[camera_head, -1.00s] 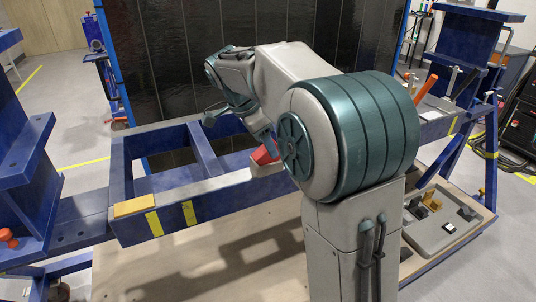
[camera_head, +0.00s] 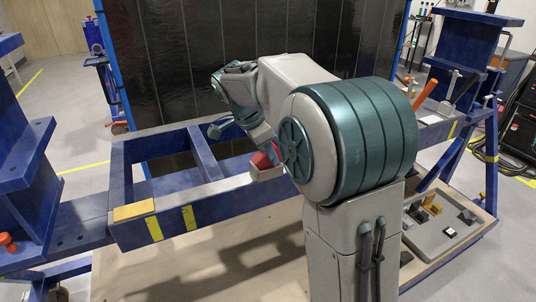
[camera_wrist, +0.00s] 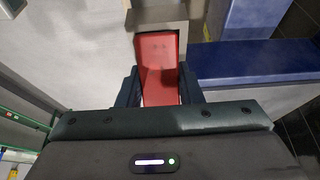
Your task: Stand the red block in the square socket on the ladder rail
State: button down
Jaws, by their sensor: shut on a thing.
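The red block (camera_head: 261,160) shows at the socket (camera_head: 266,174), a pale square-walled box on the blue ladder rail (camera_head: 225,191). In the wrist view the red block (camera_wrist: 158,72) sits between the two dark fingers of my gripper (camera_wrist: 160,92), which is shut on it. The block's far end meets the pale socket (camera_wrist: 160,22) at the top of that view. I cannot tell how deep the block is in it. In the head view my arm hides most of the gripper and part of the block, which looks a little tilted.
The blue ladder frame has a yellow pad (camera_head: 134,211) and yellow stripes at its left. A dark panel (camera_head: 230,60) stands close behind. A grey tray (camera_head: 440,226) with several small parts lies at the right. An orange handle (camera_head: 425,92) rises from the right end.

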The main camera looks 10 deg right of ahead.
notch_tip(320, 180, up, 4)
jog(key=shift+s+d+r, duration=0.1)
jog(key=shift+d+r, duration=0.05)
jog(key=s+d+r, duration=0.6)
jog(key=d, duration=0.3)
jog(key=shift+d+r+b, duration=0.3)
jog(key=shift+d, duration=0.05)
jog(key=w+a+f, duration=0.2)
jog(key=a, duration=0.1)
jog(key=w+a+f, duration=0.2)
jog(key=a, duration=0.1)
jog(key=w+a+f, duration=0.2)
jog(key=a+f, duration=0.1)
jog(key=a, duration=0.1)
jog(key=shift+w+p, duration=0.1)
jog(key=shift+p, duration=0.25)
jog(key=shift+f, duration=1.85)
jog(key=shift+f, duration=0.3)
jog(key=c, duration=1)
grip_release()
jog(key=shift+r, duration=0.1)
